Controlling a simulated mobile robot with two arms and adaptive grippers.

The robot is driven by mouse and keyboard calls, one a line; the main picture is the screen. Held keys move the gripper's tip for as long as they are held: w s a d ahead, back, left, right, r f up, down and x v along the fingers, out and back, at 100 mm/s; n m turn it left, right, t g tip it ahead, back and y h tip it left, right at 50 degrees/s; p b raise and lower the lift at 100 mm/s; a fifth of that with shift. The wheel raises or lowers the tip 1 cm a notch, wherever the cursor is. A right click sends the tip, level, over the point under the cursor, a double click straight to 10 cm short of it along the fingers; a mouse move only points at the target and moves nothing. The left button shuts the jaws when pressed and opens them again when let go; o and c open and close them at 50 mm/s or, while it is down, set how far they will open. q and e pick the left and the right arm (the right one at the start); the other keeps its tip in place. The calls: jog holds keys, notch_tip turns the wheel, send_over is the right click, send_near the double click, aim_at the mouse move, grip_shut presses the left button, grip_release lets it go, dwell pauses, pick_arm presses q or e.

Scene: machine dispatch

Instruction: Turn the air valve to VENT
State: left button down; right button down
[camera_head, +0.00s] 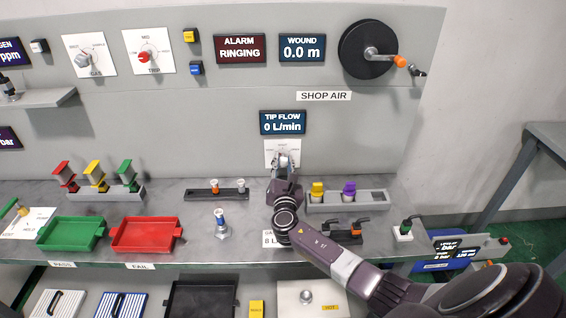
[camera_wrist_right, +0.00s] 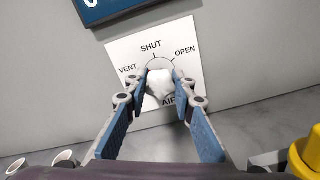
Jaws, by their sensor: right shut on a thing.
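The air valve is a pale knob (camera_wrist_right: 160,86) on a white plate (camera_wrist_right: 122,54) marked VENT at the left, SHUT at the top and OPEN at the right. In the head view the plate (camera_head: 271,146) is on the grey wall panel under the TIP FLOW display. My right gripper (camera_head: 284,172) reaches up to it, and its blue-padded fingers are shut on the knob from both sides. The fingers hide part of the knob and the AIR label. I cannot tell which mark the knob points to. My left gripper is not in view.
The TIP FLOW display (camera_head: 283,122) reads 0 L/min. On the bench, a grey rack (camera_head: 377,203) with yellow and purple pieces stands right of my gripper, and a dark rack (camera_head: 202,194) stands left. Green (camera_head: 48,245) and red (camera_head: 120,249) trays lie farther left.

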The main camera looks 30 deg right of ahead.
jog(key=shift+f, duration=0.15)
jog(key=c, duration=1.6)
grip_release()
jog(key=shift+s, duration=0.1)
jog(key=v, duration=1.2)
